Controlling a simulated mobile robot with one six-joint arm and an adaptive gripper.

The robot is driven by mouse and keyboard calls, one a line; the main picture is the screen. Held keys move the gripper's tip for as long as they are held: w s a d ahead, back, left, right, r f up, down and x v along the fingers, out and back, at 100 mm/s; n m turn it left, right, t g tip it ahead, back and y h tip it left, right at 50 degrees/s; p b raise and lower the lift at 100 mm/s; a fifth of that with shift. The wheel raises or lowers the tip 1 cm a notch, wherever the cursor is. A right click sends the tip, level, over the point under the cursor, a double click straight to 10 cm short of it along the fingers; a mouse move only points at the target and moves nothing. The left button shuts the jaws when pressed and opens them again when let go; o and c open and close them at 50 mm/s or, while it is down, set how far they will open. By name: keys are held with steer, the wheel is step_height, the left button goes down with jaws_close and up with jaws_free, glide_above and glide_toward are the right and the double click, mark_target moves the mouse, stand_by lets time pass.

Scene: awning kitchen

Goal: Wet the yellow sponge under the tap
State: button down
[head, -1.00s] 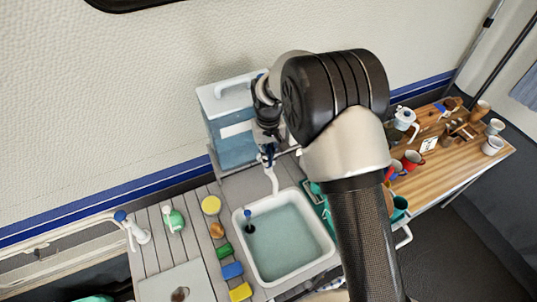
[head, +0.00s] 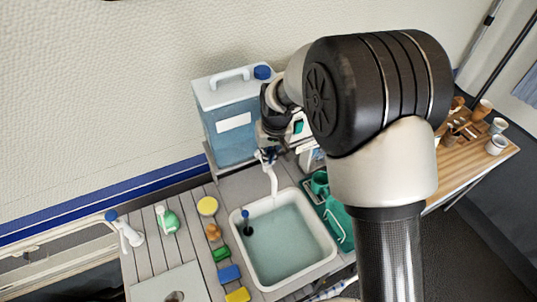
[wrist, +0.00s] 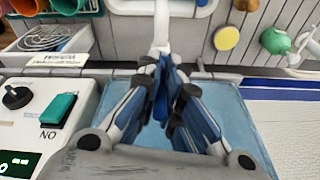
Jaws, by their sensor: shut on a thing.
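The yellow sponge (head: 238,295) lies on the grey slatted counter at the bottom of the head view, in line with a blue and a green one. The white tap (head: 272,180) has its spout over the sink (head: 236,232), left of my arm. My gripper (wrist: 160,88) is shut on the blue lever of the tap (wrist: 160,103), between its fingertips in the wrist view. In the head view my gripper (head: 267,150) is at the tap's base, partly hidden by its own wrist. I cannot tell whether water runs.
A blue water container (head: 232,145) stands behind the tap. A white box with a green switch (wrist: 58,108) is beside my gripper. A green rack (head: 340,222) is right of the sink. A round yellow thing (head: 207,206) and bottles stand left.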

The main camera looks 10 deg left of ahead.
steer(key=c, duration=1.9)
jaws_free()
steer(key=shift+c, duration=0.2)
steer(key=shift+o, duration=0.9)
steer(key=shift+w+r, duration=0.2)
steer(key=shift+r, duration=0.35)
steer(key=shift+o, duration=0.4)
steer(key=v, duration=1)
steer(key=shift+s+r, duration=0.15)
steer(key=shift+s, duration=0.1)
steer(key=shift+s+d+r, duration=0.1)
steer(key=shift+d+r, duration=0.1)
steer(key=shift+r, duration=0.1)
